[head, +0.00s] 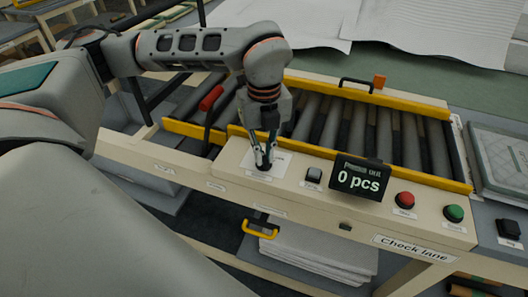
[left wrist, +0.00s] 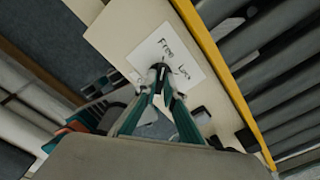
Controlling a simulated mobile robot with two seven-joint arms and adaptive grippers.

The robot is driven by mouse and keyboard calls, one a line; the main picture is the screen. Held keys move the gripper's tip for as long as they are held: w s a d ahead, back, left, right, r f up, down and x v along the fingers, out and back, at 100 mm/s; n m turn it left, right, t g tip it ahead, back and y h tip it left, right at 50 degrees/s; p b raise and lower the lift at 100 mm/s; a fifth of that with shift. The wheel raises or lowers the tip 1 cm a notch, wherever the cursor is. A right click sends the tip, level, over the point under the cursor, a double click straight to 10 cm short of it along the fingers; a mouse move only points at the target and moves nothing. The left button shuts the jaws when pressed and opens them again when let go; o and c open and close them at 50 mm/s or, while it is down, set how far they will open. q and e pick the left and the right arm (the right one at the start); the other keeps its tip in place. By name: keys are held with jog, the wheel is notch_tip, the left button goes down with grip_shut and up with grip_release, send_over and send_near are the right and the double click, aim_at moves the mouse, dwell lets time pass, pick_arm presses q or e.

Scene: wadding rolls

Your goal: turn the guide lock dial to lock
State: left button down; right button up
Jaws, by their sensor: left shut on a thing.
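The guide lock dial (head: 264,168) is a small dark knob on the cream panel of the check lane, mostly hidden by my fingers. In the left wrist view the dial (left wrist: 161,68) sits on a white label (left wrist: 178,50) whose handwriting seems to read Free and Lock. My left gripper (head: 264,162) points down at the panel and is shut on the dial; its fingertips (left wrist: 162,82) also show in the left wrist view. I cannot tell which way the dial points. My right gripper is not in view.
Beside the dial are a grey push button (head: 313,176), a display (head: 358,179) reading 0 pcs, a red button (head: 405,200) and a green button (head: 453,213). Yellow guide rails (head: 400,177) border the rollers (head: 345,127) behind. A red-handled lever (head: 211,98) stands left.

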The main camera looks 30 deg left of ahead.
pick_arm(q)
jog(key=m, duration=0.7)
jog(key=shift+m, duration=0.3)
jog(key=m, duration=0.4)
jog(key=shift+r+m, duration=0.1)
jog(key=shift+m, duration=0.2)
jog(key=shift+m+p, duration=0.4)
jog(key=shift+m, duration=1.2)
jog(key=c, duration=2.1)
grip_release()
jog(key=shift+c, duration=0.2)
